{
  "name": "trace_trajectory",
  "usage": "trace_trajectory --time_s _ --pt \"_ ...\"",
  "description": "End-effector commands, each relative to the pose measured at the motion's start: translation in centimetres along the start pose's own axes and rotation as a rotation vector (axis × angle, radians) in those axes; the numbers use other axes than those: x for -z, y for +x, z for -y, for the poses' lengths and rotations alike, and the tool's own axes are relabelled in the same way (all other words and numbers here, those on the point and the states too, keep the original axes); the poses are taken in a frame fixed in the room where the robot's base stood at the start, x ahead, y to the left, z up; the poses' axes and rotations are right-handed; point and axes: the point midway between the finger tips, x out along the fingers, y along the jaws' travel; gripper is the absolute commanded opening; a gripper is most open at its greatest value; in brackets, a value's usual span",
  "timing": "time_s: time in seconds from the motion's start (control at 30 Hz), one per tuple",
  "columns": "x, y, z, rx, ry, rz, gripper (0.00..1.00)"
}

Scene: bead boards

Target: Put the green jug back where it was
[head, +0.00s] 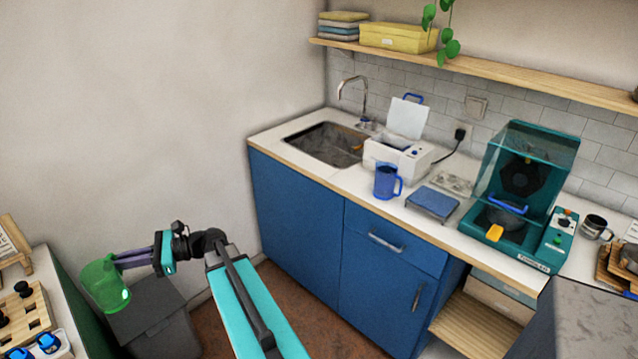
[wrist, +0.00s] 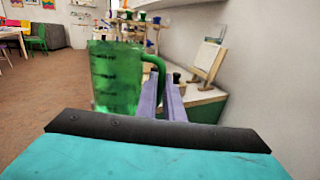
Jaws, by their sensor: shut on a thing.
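The green jug (head: 106,284) is a see-through measuring jug at the lower left of the head view. My gripper (head: 122,262) is shut on it. In the wrist view the green jug (wrist: 116,78) stands upright, with dark measuring marks and its handle on the right. The purple fingers (wrist: 160,98) close on the handle side. The jug is beside the edge of the left table in the head view. I cannot tell whether its base touches anything.
The left table (head: 62,300) holds a wooden peg board (head: 24,312) and blue-knobbed parts (head: 48,342). A grey bin (head: 150,320) stands below the jug. The blue counter (head: 300,205) carries a sink, a blue jug (head: 386,181), a blue scale (head: 432,202) and a teal machine (head: 520,190).

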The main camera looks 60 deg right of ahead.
Motion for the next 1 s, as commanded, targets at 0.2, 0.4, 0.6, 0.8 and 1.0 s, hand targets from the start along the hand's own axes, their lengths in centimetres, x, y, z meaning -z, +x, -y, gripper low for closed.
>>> trace_trajectory --time_s 0.2,0.4,0.6,0.8,1.0 --pt "-0.8 -3.3 7.0 0.224 -0.004 0.004 0.00" --pt "-2.0 -8.3 14.0 0.469 -0.007 0.008 0.00" --pt "-3.4 -14.3 19.9 0.705 -0.009 0.012 0.00" --pt "-5.0 -21.4 24.6 0.935 -0.012 0.014 0.00" --pt "-6.7 -29.1 28.0 1.160 -0.014 0.018 0.00"
